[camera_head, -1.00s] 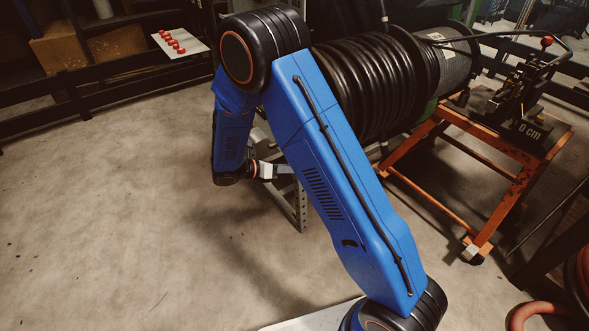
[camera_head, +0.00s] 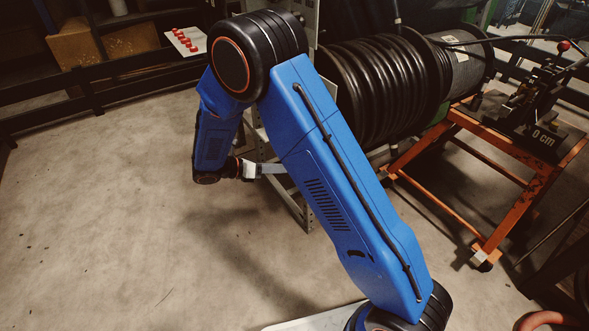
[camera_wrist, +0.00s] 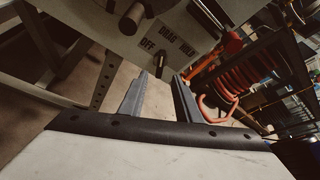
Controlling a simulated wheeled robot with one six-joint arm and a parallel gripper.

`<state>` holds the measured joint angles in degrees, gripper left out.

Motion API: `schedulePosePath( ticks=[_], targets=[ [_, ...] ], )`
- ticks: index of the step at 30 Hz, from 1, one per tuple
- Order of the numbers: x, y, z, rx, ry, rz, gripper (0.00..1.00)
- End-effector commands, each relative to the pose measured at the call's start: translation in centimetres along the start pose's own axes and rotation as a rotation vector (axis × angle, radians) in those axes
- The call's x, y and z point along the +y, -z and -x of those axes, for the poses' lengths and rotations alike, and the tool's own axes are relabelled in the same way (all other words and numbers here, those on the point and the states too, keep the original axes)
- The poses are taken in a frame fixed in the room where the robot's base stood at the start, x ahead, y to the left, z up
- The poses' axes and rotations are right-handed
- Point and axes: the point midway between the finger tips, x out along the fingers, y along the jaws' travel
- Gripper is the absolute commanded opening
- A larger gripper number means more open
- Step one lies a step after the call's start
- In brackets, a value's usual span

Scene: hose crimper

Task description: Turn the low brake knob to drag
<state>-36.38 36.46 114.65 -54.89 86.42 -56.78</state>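In the wrist view a pale panel carries the words OFF, DRAG and HOLD. A small dark knob (camera_wrist: 159,61) sticks out just below these words. A larger dark cylindrical handle (camera_wrist: 132,18) stands to its upper left. I cannot tell which word the small knob points at. My gripper (camera_wrist: 161,75) is open and empty, its two grey fingers reaching toward the panel with the small knob ahead of the gap between them. I cannot tell whether they touch it. In the head view my gripper (camera_head: 272,168) shows partly at the stand, and my arm hides the panel face.
A large reel of black hose (camera_head: 385,85) lies behind my arm. An orange cart (camera_head: 510,205) with a "0 cm" machine stands at right. In the wrist view a red coiled hose (camera_wrist: 240,80) lies beyond the right finger. The floor at left is clear.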

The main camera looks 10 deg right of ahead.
Motion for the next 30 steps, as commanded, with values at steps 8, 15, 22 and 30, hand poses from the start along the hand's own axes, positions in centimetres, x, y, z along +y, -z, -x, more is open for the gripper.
schedulePosePath(
  ticks=[8, 15, 22, 30],
  targets=[
    [0.1, 0.0, 5.5, -0.001, -0.003, -0.001, 0.3],
    [0.0, 0.0, 8.2, -0.002, -0.001, -0.001, 0.3],
    [0.0, 0.0, 8.8, -0.001, 0.0, 0.0, 0.3],
    [0.0, 0.0, 8.8, -0.001, 0.0, 0.0, 0.3]
  ],
)
